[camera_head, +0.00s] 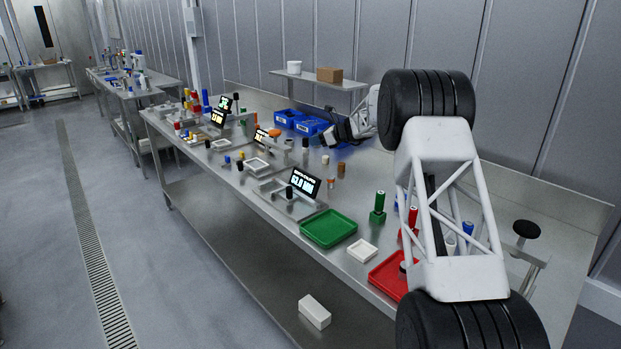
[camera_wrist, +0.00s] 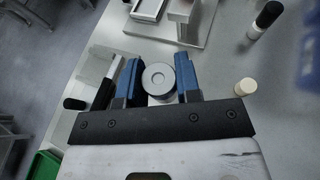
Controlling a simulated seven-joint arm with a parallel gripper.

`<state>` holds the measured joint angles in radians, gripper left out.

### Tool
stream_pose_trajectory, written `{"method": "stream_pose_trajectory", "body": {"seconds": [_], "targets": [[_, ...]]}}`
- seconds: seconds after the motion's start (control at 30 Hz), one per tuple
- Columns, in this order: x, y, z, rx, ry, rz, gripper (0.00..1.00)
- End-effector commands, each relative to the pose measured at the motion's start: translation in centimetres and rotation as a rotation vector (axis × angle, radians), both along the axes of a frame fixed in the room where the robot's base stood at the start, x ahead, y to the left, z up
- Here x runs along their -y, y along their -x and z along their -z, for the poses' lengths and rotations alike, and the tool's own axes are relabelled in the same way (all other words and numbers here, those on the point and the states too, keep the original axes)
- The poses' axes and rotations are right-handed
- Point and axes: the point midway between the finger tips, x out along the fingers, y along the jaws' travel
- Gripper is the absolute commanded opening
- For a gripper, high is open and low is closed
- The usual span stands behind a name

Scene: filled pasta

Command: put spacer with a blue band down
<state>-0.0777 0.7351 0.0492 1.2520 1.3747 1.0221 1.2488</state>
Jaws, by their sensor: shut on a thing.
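My gripper (camera_wrist: 158,80) is shut on a grey round spacer (camera_wrist: 158,76) with a hole in its top, seen end-on between the blue-padded fingers. No blue band shows on it from this angle, so I cannot confirm that it is the blue-banded spacer. In the head view my gripper (camera_head: 336,136) is over the bench beside the blue bins, and the held piece cannot be made out there. I cannot tell whether the piece touches the bench.
A cream cylinder (camera_wrist: 246,87) stands right of the fingers, and a black-topped cylinder (camera_wrist: 268,15) farther off. Blue bins (camera_head: 287,118), a lit gauge display (camera_head: 305,183), a green tray (camera_head: 328,230) and a red tray (camera_head: 384,279) are on the bench (camera_head: 245,202).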

Motion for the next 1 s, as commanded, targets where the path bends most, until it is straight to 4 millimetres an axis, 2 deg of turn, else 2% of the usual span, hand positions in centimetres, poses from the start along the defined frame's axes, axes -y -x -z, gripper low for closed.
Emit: {"method": "stream_pose_trajectory", "body": {"seconds": [0.53,1.0], "targets": [[-2.1,-1.2,3.1,-0.001,0.000,-0.127,0.06],[-2.6,-1.3,3.9,0.000,0.000,-0.164,0.06]]}}
